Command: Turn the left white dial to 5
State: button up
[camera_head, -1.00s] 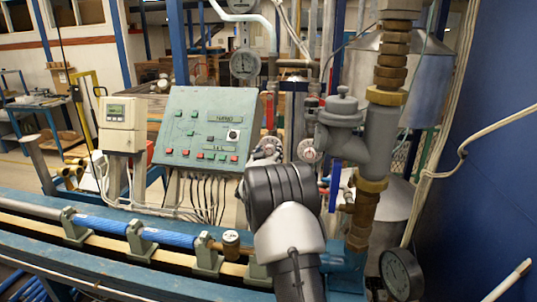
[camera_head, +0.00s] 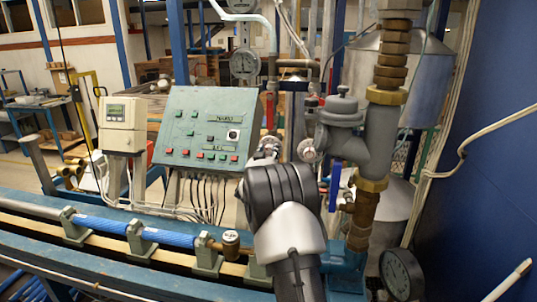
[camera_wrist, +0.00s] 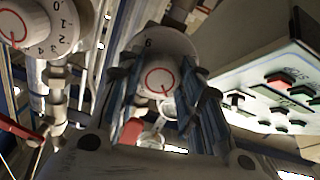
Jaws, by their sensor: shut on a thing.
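The left white dial (camera_head: 268,147) is beside the control panel, partly covered by my arm in the head view. In the wrist view its white knob (camera_wrist: 160,77), with a red ring mark, sits between my gripper's (camera_wrist: 160,88) two dark fingers, which are shut on it. A 6 shows at the upper left of its white scale plate; the other numbers are hidden or unreadable, so its setting cannot be told. The right white dial (camera_head: 309,149) is free. It shows at the upper left of the wrist view (camera_wrist: 30,28) with several numbers.
The green control panel (camera_head: 208,130) with coloured buttons stands left of the dials. A grey valve body (camera_head: 350,130) and brass pipe fittings are close on the right. A red-handled valve (camera_wrist: 20,130) is below the right dial in the wrist view.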

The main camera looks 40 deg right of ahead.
jog(key=m+b, duration=0.4)
jog(key=shift+f+m, duration=0.15)
jog(key=shift+m, duration=0.25)
jog(key=m+b, duration=0.2)
jog(key=m, duration=0.1)
jog(key=shift+b, duration=0.4)
jog(key=shift+m+b, duration=1.05)
jog(key=shift+m, duration=0.75)
jog(key=shift+r, duration=0.2)
jog(key=o, duration=1.1)
jog(key=shift+c, duration=0.2)
jog(key=v, duration=1.2)
